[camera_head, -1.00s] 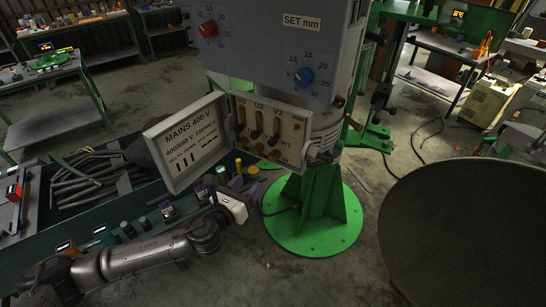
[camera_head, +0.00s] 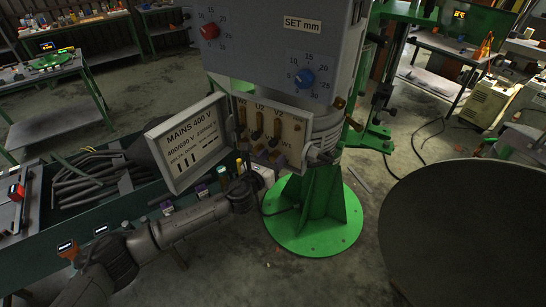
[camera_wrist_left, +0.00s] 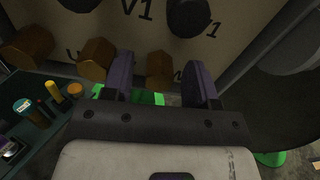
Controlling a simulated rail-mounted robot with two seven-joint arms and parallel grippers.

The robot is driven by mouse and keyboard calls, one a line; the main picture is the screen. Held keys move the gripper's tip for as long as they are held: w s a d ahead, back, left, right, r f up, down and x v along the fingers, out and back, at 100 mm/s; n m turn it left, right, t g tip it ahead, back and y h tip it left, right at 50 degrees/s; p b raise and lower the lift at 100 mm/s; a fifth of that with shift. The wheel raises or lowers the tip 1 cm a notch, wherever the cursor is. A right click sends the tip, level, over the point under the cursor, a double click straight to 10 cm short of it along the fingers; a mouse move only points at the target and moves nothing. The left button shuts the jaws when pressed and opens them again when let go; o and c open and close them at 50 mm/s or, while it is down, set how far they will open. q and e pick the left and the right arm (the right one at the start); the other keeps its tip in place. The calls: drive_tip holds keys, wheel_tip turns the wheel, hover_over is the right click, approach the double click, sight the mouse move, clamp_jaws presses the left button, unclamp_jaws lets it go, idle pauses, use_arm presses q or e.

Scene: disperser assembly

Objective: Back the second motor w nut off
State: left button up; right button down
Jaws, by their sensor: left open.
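The open terminal box (camera_head: 292,130) on the grey machine shows terminals labelled W2, U2 and V2 above and W1 at the lower right. My left gripper (camera_head: 272,156) is at the box's lower edge, partly hidden by its own wrist. In the left wrist view its two purple fingers (camera_wrist_left: 161,88) are apart with nothing held between them. A brass hex nut (camera_wrist_left: 159,69) shows beyond the gap between the fingers. Another brass nut (camera_wrist_left: 96,60) is left of the left finger, and a third (camera_wrist_left: 27,46) is farther left. Which is the second motor W nut is unclear. The right gripper is out of view.
The hinged cover (camera_head: 188,142) with the MAINS 400 V label hangs open on the left. A dark round surface (camera_head: 470,225) fills the lower right. A green tray bench (camera_head: 60,235) with dark rods lies at left.

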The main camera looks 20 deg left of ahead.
use_arm(q)
drive_tip(key=shift+w, duration=0.4)
drive_tip(key=shift+c, duration=0.3)
drive_tip(key=c, duration=0.9)
drive_tip(key=shift+o, duration=0.2)
